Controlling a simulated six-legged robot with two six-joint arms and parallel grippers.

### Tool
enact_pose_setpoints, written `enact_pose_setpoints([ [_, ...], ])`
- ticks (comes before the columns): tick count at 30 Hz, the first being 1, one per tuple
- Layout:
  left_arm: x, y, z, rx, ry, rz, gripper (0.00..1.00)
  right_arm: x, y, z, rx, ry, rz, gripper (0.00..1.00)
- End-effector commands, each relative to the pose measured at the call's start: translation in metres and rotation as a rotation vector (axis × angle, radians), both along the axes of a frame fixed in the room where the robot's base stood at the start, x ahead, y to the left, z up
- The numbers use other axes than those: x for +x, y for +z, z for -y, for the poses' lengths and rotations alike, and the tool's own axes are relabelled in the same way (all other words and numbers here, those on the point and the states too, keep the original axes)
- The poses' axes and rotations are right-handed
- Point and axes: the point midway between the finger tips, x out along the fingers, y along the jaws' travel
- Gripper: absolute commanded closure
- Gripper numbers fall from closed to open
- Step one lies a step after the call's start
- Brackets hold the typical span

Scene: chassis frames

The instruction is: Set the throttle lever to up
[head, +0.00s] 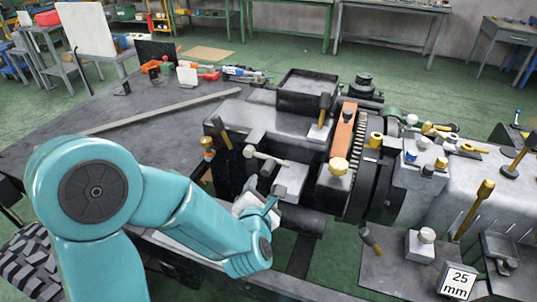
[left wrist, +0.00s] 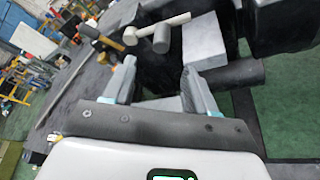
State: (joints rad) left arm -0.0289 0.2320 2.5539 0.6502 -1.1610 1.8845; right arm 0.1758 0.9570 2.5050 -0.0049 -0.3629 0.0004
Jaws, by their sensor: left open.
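No label shows which lever is the throttle. My left gripper (head: 270,205) is low and in front of these levers. In the left wrist view its fingers (left wrist: 158,66) are apart and empty. My right gripper is out of view.
A grey block (head: 291,182) sits right beside my left gripper, above a dark tube (head: 303,219). An orange bar (head: 343,130) and a large gear are to the right.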

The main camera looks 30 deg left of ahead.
Motion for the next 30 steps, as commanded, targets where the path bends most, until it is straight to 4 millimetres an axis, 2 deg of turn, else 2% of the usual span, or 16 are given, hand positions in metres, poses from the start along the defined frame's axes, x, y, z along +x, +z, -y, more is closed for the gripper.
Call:
enact_pose_setpoints([
  [1,0.006,0.006,-0.003,0.002,0.002,-0.008,0.43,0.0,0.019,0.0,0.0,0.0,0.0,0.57],
  [5,0.018,0.0,-0.01,-0.002,-0.001,-0.007,0.43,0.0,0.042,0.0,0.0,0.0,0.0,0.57],
  [7,0.033,-0.011,-0.017,-0.003,0.001,0.0,0.43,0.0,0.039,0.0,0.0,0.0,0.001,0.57],
  [12,0.069,-0.023,-0.035,-0.002,-0.001,-0.001,0.43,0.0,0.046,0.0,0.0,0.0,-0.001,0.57],
  [18,0.1,-0.034,-0.051,-0.001,-0.002,0.001,0.43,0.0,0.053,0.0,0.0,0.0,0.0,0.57],
  [24,0.113,-0.039,-0.058,-0.002,-0.004,0.001,0.43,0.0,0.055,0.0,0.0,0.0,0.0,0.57],
  [30,0.114,-0.04,-0.058,-0.001,-0.005,0.0,0.43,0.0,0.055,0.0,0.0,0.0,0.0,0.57],
])
